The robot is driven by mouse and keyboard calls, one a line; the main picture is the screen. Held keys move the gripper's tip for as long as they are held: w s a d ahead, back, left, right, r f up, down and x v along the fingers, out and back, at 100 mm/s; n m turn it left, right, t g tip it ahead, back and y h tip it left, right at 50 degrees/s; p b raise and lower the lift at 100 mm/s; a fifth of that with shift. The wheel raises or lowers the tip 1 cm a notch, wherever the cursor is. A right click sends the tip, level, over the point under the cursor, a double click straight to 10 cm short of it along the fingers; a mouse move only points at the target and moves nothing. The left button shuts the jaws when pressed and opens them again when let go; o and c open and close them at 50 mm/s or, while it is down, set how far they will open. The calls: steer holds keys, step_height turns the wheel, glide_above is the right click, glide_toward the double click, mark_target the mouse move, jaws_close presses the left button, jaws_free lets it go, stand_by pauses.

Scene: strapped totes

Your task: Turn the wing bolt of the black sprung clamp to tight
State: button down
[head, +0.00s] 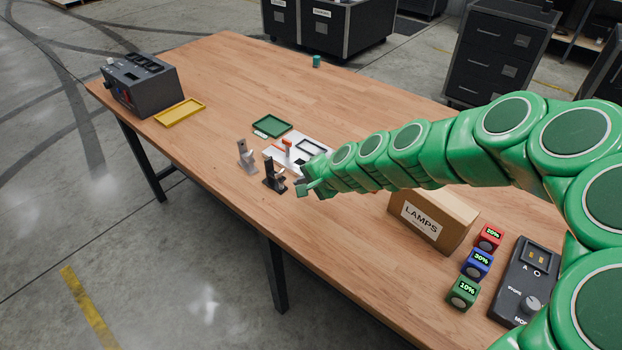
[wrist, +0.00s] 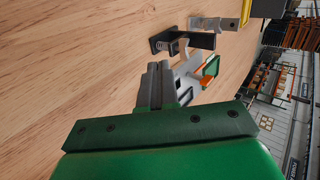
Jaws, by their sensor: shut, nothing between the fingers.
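The black sprung clamp (head: 274,177) stands upright near the front edge of the wooden table. It also shows in the wrist view (wrist: 200,41), just ahead of my fingertips. Its wing bolt is too small to make out clearly, and I cannot tell how it is turned. My gripper (head: 303,187) is close to the right of the clamp in the head view. In the wrist view my gripper (wrist: 157,80) has its two fingers together with nothing between them, and a gap of table shows between the tips and the clamp.
A grey clamp (head: 247,158) stands just left of the black one. Behind are a white board with an orange lever (head: 287,146) and a green tray (head: 271,126). A cardboard box (head: 433,218) sits right, under my arm.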

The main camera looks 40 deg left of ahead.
mark_target(278, 179)
steer(key=x, duration=0.3)
steer(key=shift+a, duration=0.25)
steer(key=shift+w+a, duration=0.1)
steer(key=shift+a, duration=1.55)
